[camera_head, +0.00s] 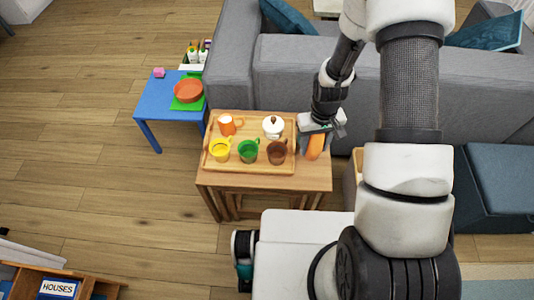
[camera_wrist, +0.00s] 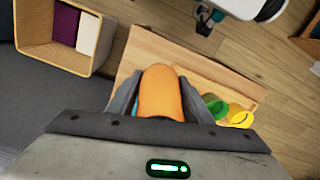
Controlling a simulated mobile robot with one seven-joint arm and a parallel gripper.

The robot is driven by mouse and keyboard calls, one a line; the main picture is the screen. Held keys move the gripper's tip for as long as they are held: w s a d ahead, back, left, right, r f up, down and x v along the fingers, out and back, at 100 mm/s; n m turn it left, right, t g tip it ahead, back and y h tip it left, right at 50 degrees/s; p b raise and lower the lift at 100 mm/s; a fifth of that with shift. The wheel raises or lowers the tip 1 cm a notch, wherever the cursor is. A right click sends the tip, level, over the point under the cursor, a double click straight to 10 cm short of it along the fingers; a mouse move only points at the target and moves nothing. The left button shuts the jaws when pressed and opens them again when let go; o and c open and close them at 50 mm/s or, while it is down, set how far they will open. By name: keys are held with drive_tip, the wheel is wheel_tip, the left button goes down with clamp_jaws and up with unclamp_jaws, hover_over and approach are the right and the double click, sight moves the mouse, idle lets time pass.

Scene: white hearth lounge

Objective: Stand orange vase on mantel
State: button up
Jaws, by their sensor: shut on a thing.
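The orange vase (camera_head: 315,146) is at the right end of a small wooden table, beside the tray. My gripper (camera_head: 318,130) is shut on it from above. In the wrist view the vase (camera_wrist: 160,92) sits between the two fingers of my gripper (camera_wrist: 160,105), with the wooden table behind it. I cannot tell whether the vase's base touches the table. No mantel shows in either view.
A wooden tray (camera_head: 208,166) on the table (camera_head: 250,183) holds several cups and a white lidded pot (camera_head: 273,127). A blue table (camera_head: 160,97) with an orange bowl (camera_head: 188,91) stands at the left. A grey sofa (camera_head: 260,70) lies behind.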

drive_tip(key=n+b, duration=0.1)
drive_tip(key=b, duration=0.2)
hover_over(303, 174)
wheel_tip(303, 174, down, 6)
drive_tip(key=shift+f, duration=0.1)
drive_tip(key=shift+w+f+b, duration=0.1)
drive_tip(key=shift+f+b, duration=3.05)
drive_tip(key=shift+f, duration=1.7)
drive_tip(key=shift+f, duration=0.2)
drive_tip(key=o, duration=1.3)
